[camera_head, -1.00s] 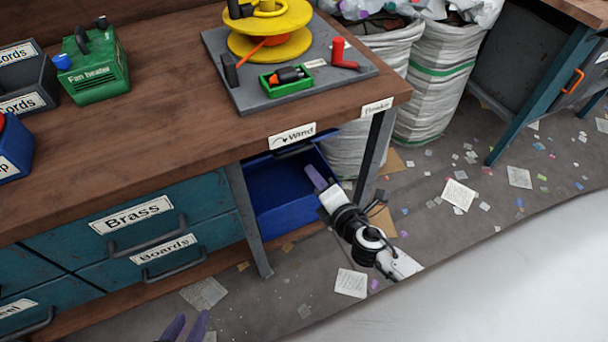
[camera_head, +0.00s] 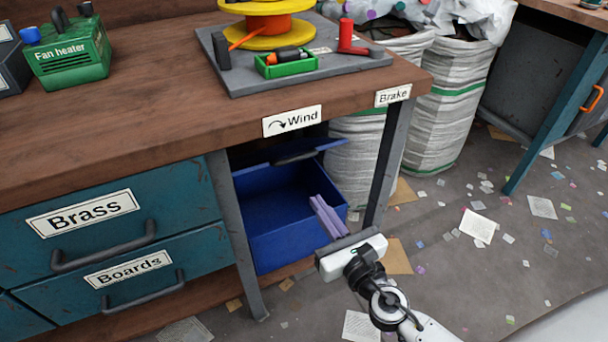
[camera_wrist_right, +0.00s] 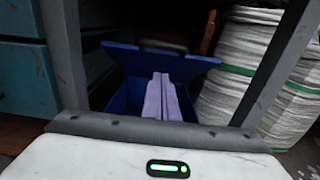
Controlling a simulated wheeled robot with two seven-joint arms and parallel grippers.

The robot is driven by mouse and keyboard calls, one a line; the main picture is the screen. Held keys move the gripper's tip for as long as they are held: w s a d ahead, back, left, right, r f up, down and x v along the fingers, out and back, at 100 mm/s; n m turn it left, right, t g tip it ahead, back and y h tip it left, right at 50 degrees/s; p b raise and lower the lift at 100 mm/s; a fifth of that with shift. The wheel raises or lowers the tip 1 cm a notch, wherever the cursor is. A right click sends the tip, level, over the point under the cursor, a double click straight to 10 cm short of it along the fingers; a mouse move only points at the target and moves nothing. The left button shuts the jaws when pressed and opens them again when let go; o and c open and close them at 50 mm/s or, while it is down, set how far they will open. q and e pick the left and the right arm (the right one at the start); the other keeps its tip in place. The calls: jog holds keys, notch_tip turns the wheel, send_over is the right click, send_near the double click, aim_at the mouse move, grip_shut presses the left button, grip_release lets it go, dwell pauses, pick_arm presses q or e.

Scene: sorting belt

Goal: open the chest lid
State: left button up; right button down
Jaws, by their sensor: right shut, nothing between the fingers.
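The blue chest (camera_head: 280,240) stands under the workbench, and its inside shows from above. Its blue lid (camera_head: 332,144), with a dark handle (camera_head: 296,157), is raised at the back, partly hidden under the bench top. In the right wrist view the lid (camera_wrist_right: 190,68) is tilted up beyond the fingers, with the handle (camera_wrist_right: 163,46) along its upper edge. My right gripper (camera_head: 322,208) is shut and empty, its purple fingers over the chest's right front part. The fingers (camera_wrist_right: 160,90) are together in the wrist view, apart from the lid. My left gripper is out of view.
A grey bench leg (camera_head: 385,160) stands right of the chest and another (camera_head: 235,230) left of it. The bench edge overhangs it. Drawers (camera_head: 100,225) are at left, white sacks (camera_head: 445,110) behind at right. Scraps litter the floor.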

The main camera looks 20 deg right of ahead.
pick_arm(q)
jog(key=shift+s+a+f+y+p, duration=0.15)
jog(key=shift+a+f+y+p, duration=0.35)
jog(key=shift+p, duration=0.45)
pick_arm(e)
jog(key=w+r, duration=0.2)
jog(key=w, duration=0.6)
jog(key=shift+w+a+r, duration=0.15)
jog(key=shift+r, duration=0.15)
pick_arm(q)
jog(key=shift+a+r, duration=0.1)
